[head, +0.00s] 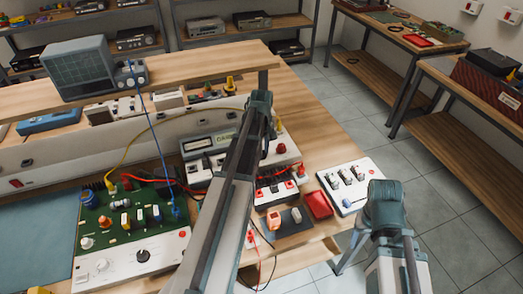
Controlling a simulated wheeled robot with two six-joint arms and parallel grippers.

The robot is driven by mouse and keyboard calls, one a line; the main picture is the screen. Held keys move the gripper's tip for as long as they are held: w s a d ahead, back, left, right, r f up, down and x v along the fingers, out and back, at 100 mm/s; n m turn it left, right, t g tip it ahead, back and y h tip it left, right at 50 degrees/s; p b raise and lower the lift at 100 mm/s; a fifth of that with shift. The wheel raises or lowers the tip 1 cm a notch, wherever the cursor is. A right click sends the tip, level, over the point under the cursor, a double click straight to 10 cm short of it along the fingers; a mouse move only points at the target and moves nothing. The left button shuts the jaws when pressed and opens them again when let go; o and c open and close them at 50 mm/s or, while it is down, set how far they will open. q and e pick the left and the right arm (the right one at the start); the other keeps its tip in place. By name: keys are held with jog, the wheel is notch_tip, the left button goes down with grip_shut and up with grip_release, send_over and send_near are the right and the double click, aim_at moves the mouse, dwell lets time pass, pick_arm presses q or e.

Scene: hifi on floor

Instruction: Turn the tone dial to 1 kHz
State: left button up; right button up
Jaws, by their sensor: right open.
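The green circuit board (128,213) lies on the bench at the left, with a white front panel along its near edge. A dark round dial (143,256) with scale marks sits in the middle of this panel. I take it for the tone dial; its markings are too small to read. A pale knob (102,265) is to its left. My right gripper (266,148) is mostly hidden by my arm, over the instruments at the bench's middle. It is open and well away from the dial, up and to the right. My left gripper is not in view.
Red, yellow and blue leads rise from the board; the blue one runs to the oscilloscope (80,69). A meter (210,143) and a black-and-white terminal box (277,188) stand right of the board. A blue mat (35,235) lies left of it, clear.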

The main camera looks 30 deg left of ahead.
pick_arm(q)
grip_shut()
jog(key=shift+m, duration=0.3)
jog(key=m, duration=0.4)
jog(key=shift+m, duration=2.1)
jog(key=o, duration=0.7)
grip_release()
